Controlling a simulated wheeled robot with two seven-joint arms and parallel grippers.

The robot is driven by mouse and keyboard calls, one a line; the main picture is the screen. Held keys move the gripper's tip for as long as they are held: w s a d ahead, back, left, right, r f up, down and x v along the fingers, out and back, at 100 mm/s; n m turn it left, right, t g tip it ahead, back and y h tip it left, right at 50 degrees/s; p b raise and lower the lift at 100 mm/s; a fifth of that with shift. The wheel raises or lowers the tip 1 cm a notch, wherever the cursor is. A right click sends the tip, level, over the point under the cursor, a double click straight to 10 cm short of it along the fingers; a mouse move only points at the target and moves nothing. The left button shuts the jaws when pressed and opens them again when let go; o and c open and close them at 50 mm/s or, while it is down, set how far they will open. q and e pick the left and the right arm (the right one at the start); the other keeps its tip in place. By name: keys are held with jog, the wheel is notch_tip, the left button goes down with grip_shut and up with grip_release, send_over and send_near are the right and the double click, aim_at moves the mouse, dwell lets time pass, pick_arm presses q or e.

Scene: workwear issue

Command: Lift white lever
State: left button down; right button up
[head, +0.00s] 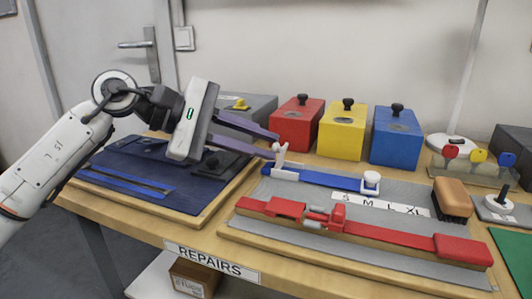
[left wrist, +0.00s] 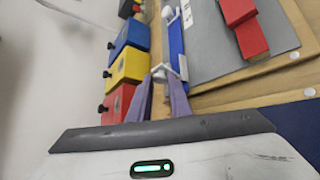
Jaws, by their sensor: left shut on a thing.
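The white lever (head: 279,155) stands at the left end of a blue bar on the grey board (head: 330,225). My left gripper (head: 275,145) reaches it from the left, with its two purple fingers shut on it. In the left wrist view the white lever (left wrist: 161,72) shows between the fingertips (left wrist: 164,84), at the near end of the blue bar (left wrist: 176,42). The fingers hide part of the lever. My right gripper is in neither view.
A white slider (head: 371,183) sits on the blue bar, behind a size label (head: 385,199). A red clamp bar (head: 390,237) lies in front. Red (head: 295,125), yellow (head: 342,133) and blue (head: 397,138) boxes stand behind. A brush (head: 453,199) is at right.

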pick_arm(q)
jog(key=shift+w+a+f+n+h+b, duration=0.15)
jog(key=shift+a+f+n+h+b, duration=0.2)
jog(key=shift+h+b, duration=0.45)
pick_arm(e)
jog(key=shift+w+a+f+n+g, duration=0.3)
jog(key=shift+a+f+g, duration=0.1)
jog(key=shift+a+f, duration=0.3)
pick_arm(q)
jog(key=shift+r, duration=0.1)
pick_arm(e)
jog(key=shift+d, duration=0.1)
pick_arm(q)
jog(key=c, duration=1.6)
grip_release()
jog(key=shift+c, duration=0.2)
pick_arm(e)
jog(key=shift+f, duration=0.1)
pick_arm(q)
jog(key=shift+a, duration=0.15)
jog(key=shift+a+r, duration=0.15)
jog(key=shift+a, duration=0.2)
jog(key=p+v, duration=0.1)
jog(key=v, duration=0.7)
jog(key=shift+a, duration=0.25)
jog(key=shift+s+a+r, duration=0.15)
jog(key=shift+s+a, duration=0.2)
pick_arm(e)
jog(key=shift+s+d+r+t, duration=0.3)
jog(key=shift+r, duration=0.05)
